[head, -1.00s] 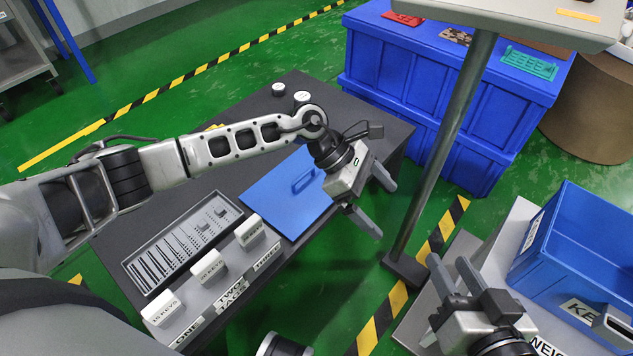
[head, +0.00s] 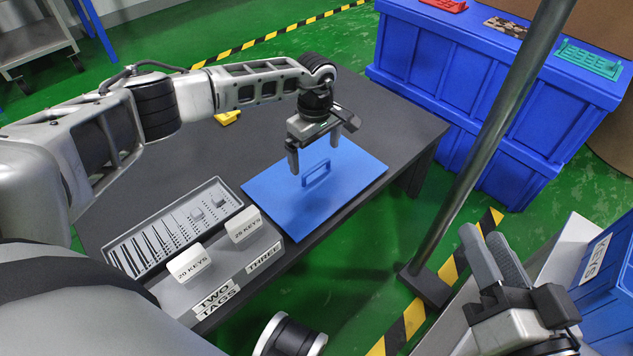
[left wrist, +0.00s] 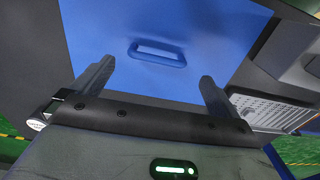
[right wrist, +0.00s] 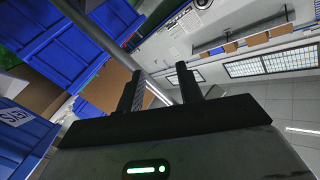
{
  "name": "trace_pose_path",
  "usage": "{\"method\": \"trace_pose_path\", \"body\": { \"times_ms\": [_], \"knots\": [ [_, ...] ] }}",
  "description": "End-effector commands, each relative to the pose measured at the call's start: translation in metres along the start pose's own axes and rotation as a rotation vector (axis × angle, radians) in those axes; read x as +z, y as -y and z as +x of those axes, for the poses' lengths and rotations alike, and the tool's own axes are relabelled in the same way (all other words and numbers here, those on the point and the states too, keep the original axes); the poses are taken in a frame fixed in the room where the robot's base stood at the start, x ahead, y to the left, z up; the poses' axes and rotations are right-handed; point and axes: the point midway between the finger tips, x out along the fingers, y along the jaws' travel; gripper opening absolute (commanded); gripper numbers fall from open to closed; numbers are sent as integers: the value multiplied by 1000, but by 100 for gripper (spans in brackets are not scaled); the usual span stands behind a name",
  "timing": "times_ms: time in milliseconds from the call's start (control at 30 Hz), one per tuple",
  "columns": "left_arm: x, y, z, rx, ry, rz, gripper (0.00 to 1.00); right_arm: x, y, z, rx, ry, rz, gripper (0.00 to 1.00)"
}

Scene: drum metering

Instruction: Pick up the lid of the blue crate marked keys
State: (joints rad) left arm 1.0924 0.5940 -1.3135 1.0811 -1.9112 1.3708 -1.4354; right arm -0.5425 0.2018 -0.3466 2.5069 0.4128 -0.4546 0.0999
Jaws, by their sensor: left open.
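The blue lid (head: 281,210) lies flat on the dark table, with a raised loop handle (head: 316,173) on top. My left gripper (head: 315,158) is open above the lid, its fingers pointing down near the handle. In the left wrist view the handle (left wrist: 158,53) shows ahead of and between the two open fingers, with nothing held. The blue crate marked KEYS (head: 612,290) stands at the right edge, partly cut off. My right gripper (head: 487,238) is near the crate and the pole; its two fingers stand apart and empty, also in the right wrist view (right wrist: 160,85).
A grey tray (head: 165,235) of small parts and tag blocks (head: 187,262) sit left of the lid. A grey pole (head: 490,150) rises between the table and the crate. Large blue containers (head: 470,70) stand behind. A yellow item (head: 228,117) lies on the table.

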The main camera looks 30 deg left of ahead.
Motion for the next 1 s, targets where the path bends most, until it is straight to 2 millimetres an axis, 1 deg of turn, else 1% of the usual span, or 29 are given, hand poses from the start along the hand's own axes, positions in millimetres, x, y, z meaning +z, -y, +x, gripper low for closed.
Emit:
{"method": "trace_pose_path", "body": {
  "times_ms": [33,167,400,500,600,800,867,900,967,1000],
  "knots": [
    [0,0,5,0,0,0,100,0,0,0,-4,-6,1,36],
    [1,0,12,0,1,1,100,-1,-1,1,-8,-21,-10,36],
    [2,-2,46,-1,2,0,100,-37,2,11,-63,-229,-239,36],
    [2,-3,56,1,2,0,100,-48,6,11,-79,-288,-302,36],
    [1,-3,58,2,1,0,100,-53,8,11,-85,-314,-330,36],
    [1,-3,58,2,1,0,100,-54,8,11,-84,-316,-332,36],
    [1,-3,58,2,1,0,83,-54,8,11,-84,-316,-331,36],
    [1,-3,58,2,1,0,72,-54,8,11,-84,-315,-331,36],
    [1,-3,58,2,1,0,56,-54,8,11,-84,-315,-331,36],
    [1,-3,58,2,1,0,50,-54,8,11,-84,-315,-331,36]
  ]
}}
